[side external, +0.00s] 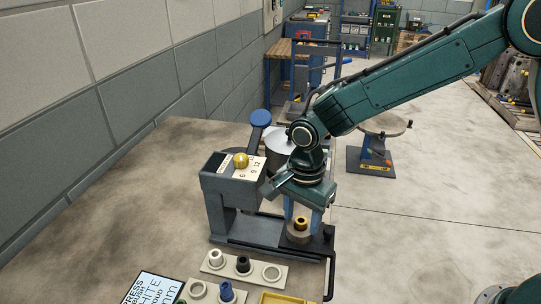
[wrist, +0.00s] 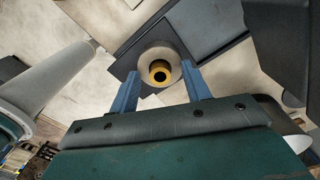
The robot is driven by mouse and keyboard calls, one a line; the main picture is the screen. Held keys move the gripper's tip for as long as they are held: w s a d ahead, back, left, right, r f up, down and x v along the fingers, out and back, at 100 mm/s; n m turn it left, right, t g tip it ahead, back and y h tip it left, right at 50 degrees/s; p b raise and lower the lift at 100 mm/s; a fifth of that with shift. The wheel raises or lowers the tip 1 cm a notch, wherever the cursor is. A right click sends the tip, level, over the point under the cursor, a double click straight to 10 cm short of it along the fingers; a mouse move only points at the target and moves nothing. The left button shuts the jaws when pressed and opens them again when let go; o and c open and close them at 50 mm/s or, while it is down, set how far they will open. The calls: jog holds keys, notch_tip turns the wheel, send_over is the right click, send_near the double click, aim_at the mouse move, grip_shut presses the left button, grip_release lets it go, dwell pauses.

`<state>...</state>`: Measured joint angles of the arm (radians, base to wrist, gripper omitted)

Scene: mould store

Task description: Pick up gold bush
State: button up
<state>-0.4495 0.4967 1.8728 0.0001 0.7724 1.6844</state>
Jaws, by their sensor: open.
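The gold bush (side external: 300,222) sits upright on a round grey seat (side external: 299,237) on the base of a grey bench device. In the wrist view the gold bush (wrist: 160,67) shows as a ring with a dark bore, inside the pale round seat (wrist: 151,53). My gripper (side external: 302,215) points down over the seat, with its blue fingers apart. In the wrist view the open fingers of my gripper (wrist: 160,73) stand either side of the bush. I cannot tell whether they touch the bush or seat.
The grey device (side external: 226,187) with a gold knob (side external: 240,160) and blue ball lever (side external: 260,118) stands close left of my gripper. In front are a pale rack (side external: 256,273) with white and black bushes, a blue bush (side external: 226,292) and a yellow tray (side external: 283,298).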

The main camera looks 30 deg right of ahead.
aim_at(301, 221)
jog(key=shift+c, duration=0.5)
grip_shut()
jog(key=shift+r, duration=0.15)
notch_tip(301, 221, up, 20)
dwell(0.5)
dwell(0.7)
jog(key=shift+r, duration=1.4)
